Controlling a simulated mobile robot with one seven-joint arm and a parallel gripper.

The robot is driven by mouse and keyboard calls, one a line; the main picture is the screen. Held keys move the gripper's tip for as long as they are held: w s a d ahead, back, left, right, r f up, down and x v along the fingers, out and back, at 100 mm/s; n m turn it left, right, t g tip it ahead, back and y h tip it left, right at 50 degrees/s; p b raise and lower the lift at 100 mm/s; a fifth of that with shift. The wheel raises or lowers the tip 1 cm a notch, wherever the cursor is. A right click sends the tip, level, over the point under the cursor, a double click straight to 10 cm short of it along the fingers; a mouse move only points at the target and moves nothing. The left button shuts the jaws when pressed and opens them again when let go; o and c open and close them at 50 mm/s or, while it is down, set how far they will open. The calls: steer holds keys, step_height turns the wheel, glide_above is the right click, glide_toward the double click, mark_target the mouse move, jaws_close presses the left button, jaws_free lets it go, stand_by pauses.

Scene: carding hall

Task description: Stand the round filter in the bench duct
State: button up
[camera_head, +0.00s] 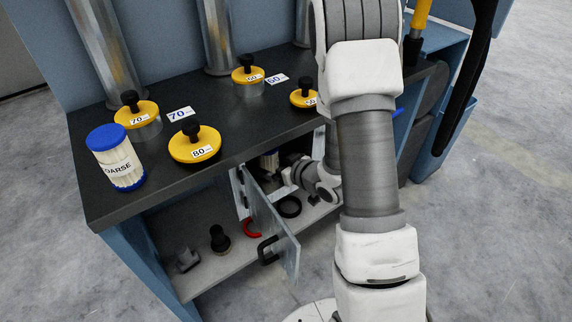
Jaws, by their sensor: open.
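A round filter (119,162) with white pleats and blue end caps stands upright on the left front of the dark bench top. Its label reads "ARSE", with the start turned out of sight. Yellow lids with black knobs sit on the bench: a 70 lid (137,113) and a 60 lid (247,75) on metal collars, and an 80 lid (195,145) lower down. I cannot tell which opening is the bench duct. My gripper (278,172) is open inside the cupboard under the bench, partly hidden. A small pale cylinder (270,160) shows close to it; contact is unclear.
A hinged cupboard door (272,229) with a black handle stands open. A black ring (289,207), a red ring (252,228) and dark fittings (219,238) lie on the lower shelf (200,275). Another yellow lid (303,98) is partly behind my arm. Metal pipes (110,50) rise behind.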

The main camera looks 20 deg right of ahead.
steer(key=p+v, duration=1.3)
steer(key=v, duration=0.4)
steer(key=shift+p, duration=0.35)
